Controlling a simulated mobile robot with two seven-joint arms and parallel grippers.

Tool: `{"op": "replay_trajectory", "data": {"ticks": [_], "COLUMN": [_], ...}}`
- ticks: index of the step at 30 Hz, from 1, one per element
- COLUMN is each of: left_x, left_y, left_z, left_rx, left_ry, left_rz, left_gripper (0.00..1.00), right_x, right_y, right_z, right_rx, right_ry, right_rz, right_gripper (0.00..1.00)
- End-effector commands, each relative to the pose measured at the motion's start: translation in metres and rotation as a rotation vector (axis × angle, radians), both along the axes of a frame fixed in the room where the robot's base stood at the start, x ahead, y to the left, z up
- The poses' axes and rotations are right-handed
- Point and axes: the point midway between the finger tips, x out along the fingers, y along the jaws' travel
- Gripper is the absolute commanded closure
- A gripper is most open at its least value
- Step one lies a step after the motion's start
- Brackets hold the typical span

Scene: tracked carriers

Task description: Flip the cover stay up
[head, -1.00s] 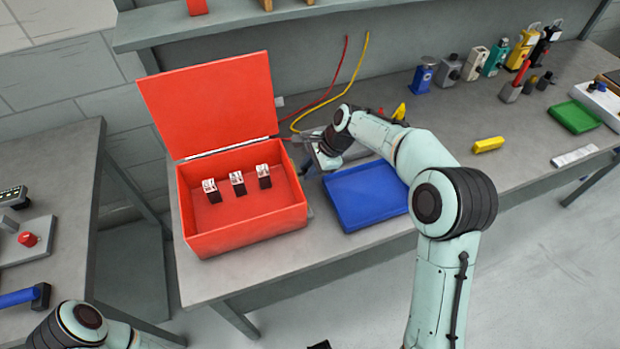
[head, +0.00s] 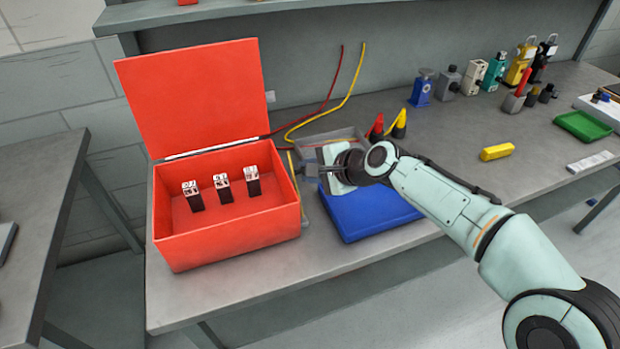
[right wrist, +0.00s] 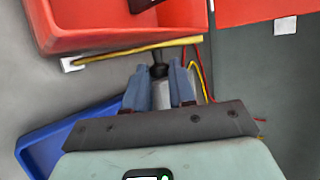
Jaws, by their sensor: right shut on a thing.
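The red box (head: 225,240) stands on the bench with its lid (head: 195,95) raised at the back. The cover stay (right wrist: 125,50) is a thin yellow bar along the box's outer right side, running from a small white bracket in the right wrist view; in the head view a short yellow piece (head: 292,165) of it shows. My right gripper (head: 312,171) is beside the box's right wall. In the right wrist view its fingers (right wrist: 159,80) are shut on the stay's black knob (right wrist: 158,66). My left gripper is out of view.
Several small black-and-white blocks (head: 222,188) stand in the box. A blue tray (head: 375,215) lies under my right forearm, with a grey tray (head: 315,140) behind it. Red and yellow cables (head: 335,95) hang behind. The bench front is clear.

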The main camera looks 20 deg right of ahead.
Motion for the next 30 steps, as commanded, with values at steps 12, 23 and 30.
{"op": "replay_trajectory", "data": {"ticks": [12,23,30], "left_x": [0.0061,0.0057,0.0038], "left_y": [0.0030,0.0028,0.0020], "left_z": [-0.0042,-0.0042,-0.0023], "left_rx": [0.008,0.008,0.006], "left_ry": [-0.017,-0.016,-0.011], "left_rz": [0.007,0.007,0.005], "left_gripper": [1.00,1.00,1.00], "right_x": [-0.0006,-0.0004,-0.0089], "right_y": [-0.0003,0.0000,-0.0044], "right_z": [0.0013,0.0011,0.0085], "right_rx": [-0.002,-0.002,-0.002], "right_ry": [-0.015,-0.013,-0.015], "right_rz": [0.001,0.001,-0.001], "right_gripper": [1.00,0.50,0.50]}}
